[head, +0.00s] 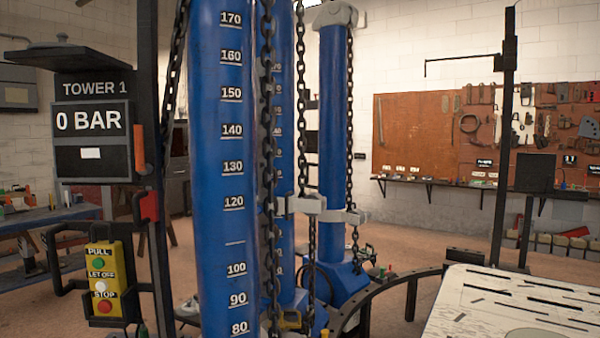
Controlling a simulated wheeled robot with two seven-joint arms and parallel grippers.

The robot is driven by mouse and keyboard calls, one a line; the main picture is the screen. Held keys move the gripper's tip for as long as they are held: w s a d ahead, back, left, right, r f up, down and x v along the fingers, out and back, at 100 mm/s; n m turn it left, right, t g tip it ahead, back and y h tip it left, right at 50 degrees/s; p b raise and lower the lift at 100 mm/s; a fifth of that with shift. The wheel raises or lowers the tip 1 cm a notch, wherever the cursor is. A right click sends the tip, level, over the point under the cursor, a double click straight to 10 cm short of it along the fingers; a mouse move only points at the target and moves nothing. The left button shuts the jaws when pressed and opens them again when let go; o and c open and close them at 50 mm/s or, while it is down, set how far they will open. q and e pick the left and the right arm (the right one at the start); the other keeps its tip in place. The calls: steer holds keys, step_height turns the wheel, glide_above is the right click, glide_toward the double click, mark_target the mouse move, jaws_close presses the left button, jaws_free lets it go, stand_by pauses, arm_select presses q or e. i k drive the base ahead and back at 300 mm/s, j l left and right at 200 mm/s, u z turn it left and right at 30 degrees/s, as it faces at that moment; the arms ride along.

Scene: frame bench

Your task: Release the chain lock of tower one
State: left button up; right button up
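The sign of tower 1 (95,89) hangs at the left, above a gauge display (90,122) that reads 0 BAR. The big blue tower (222,180) beside it carries a white number scale. A dark chain (267,120) hangs along its right side. Grey clamp-like fittings (307,205) sit on chains to the right; I cannot tell which one is tower one's chain lock, or whether it is engaged. An orange handle-like part (139,149) and a red part (149,206) are on the post by the sign. Neither gripper shows in the head view.
A yellow control box (104,284) has green PULL, white LET OFF and red STOP buttons. More blue towers (333,130) stand behind. A curved black rail (385,288) and a pale slotted table (520,305) are at the lower right. A tool board (420,135) hangs on the back wall.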

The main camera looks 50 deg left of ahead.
mark_target(144, 168)
steer(key=u, duration=2.4)
